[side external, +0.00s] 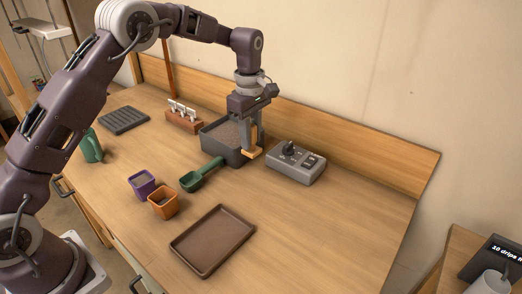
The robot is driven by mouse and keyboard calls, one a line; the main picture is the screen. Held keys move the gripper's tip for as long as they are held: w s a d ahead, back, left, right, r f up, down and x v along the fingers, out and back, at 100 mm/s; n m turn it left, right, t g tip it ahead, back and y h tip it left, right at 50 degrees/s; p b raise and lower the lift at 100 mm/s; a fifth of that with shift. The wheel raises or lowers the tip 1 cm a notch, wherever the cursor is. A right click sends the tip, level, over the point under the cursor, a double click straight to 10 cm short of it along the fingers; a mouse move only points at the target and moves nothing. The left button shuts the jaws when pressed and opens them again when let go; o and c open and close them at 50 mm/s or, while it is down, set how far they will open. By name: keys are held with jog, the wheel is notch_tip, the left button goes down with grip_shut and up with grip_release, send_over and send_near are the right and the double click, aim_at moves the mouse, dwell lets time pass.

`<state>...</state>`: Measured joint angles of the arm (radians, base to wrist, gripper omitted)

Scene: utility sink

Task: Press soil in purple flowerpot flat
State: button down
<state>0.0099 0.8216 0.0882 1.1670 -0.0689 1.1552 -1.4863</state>
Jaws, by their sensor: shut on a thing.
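The purple flowerpot (142,185) stands upright at the left of the table, with greyish soil visible inside it. My gripper (253,145) is at the right end of the dark soil bin, well to the right of and behind the purple pot. It points down and is shut on a light wooden tool (251,154), which looks like a tamper. The fingers hide part of the tool, and I cannot tell whether it touches the table or the bin.
An orange pot (163,203) stands close to the purple one. A green scoop (195,179) lies before the soil bin (219,146). A grey control box (296,165), brown tray (213,241), black tray (124,120), label holder (183,120) and green can (91,147) stand around.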

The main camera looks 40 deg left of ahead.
jog(key=s+a+r, duration=0.2)
jog(key=s+a, duration=0.8)
jog(key=a, duration=0.5)
jog(key=s+a, duration=0.5)
jog(key=s, duration=0.8)
jog(key=shift+f+m, duration=0.2)
jog(key=shift+m, duration=0.2)
jog(key=shift+f, duration=3.35)
jog(key=shift+f, duration=0.2)
notch_tip(320, 180, up, 8)
jog(key=shift+f, duration=0.2)
